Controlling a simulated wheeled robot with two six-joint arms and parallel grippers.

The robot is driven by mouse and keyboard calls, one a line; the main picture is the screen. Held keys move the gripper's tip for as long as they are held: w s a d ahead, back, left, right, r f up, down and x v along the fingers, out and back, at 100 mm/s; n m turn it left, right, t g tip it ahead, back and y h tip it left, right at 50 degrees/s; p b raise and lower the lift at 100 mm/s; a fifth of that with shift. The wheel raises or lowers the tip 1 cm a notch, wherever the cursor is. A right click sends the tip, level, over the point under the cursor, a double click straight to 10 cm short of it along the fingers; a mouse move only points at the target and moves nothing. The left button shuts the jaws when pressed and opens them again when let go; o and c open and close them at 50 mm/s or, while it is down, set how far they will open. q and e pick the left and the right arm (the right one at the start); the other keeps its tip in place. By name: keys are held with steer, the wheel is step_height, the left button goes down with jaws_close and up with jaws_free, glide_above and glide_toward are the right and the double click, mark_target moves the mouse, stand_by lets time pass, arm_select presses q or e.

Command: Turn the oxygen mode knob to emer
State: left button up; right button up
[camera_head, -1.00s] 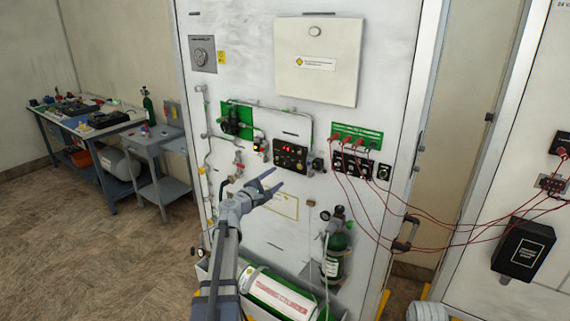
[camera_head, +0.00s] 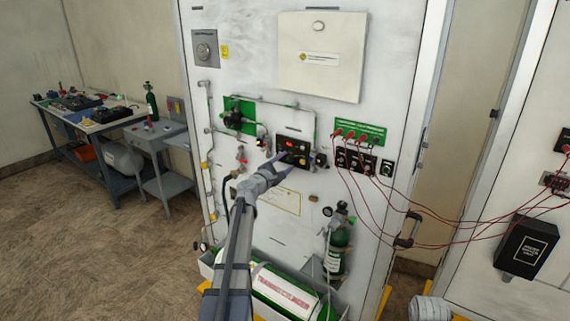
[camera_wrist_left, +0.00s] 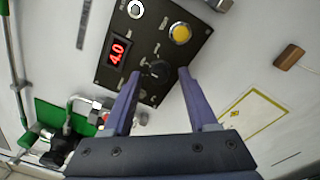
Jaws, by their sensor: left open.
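The black control panel (camera_head: 294,145) is mounted on the white board. In the left wrist view the panel (camera_wrist_left: 112,80) has a red display (camera_wrist_left: 118,52) reading 4.0 and a yellow button (camera_wrist_left: 180,34). A small dark knob (camera_wrist_left: 156,70) sits low on the panel, between my fingertips as seen; I take it as the mode knob. Its labels are too small to read. My left gripper (camera_head: 283,161) is open in front of the panel's lower edge. In the left wrist view its fingers (camera_wrist_left: 160,75) flank the knob; contact cannot be told. My right gripper is out of view.
Pipes and a green plate (camera_head: 239,118) lie left of the panel. A row of switches with red cables (camera_head: 358,160) is to its right. Below are an upright green bottle (camera_head: 339,245) and a large lying cylinder (camera_head: 280,292). A workbench (camera_head: 95,125) stands far left.

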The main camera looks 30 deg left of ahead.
arm_select(q)
jaws_close()
stand_by(0.5)
